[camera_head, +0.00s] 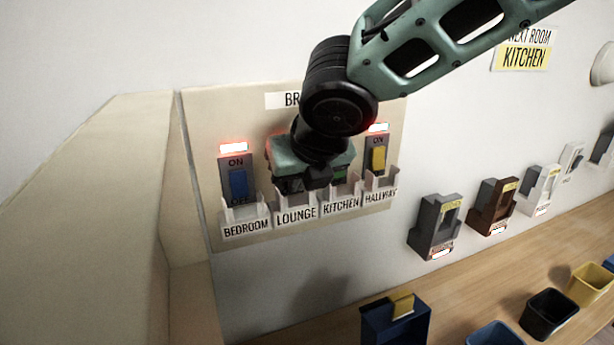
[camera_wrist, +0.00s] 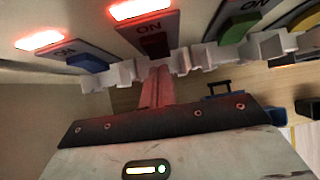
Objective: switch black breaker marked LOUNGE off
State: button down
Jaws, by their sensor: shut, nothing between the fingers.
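The LOUNGE breaker (camera_wrist: 155,45) is a dark rocker on a grey plate, with a lit red lamp above it in the wrist view. In the head view my gripper hides it, above the LOUNGE label (camera_head: 296,215). My gripper (camera_wrist: 157,72) is shut and empty, its fingers pointing at the panel just below the dark rocker. I cannot tell whether they touch it. In the head view my gripper (camera_head: 317,178) is in front of the middle of the breaker panel (camera_head: 225,115).
The blue BEDROOM breaker (camera_head: 238,184) is to the left, the green KITCHEN breaker (camera_wrist: 233,32) and yellow HALLWAY breaker (camera_head: 378,158) to the right. Clear holders (camera_head: 382,183) stick out below the breakers. A wooden counter (camera_head: 470,285) with several bins lies below; a side wall stands left.

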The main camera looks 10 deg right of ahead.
jog(key=shift+w+a, duration=0.1)
jog(key=shift+w, duration=0.35)
jog(key=shift+f, duration=0.1)
jog(key=shift+w+t+b, duration=0.1)
jog(key=shift+t+b, duration=0.2)
jog(key=shift+b, duration=0.65)
jog(key=shift+r+p, duration=0.85)
jog(key=shift+p, duration=0.15)
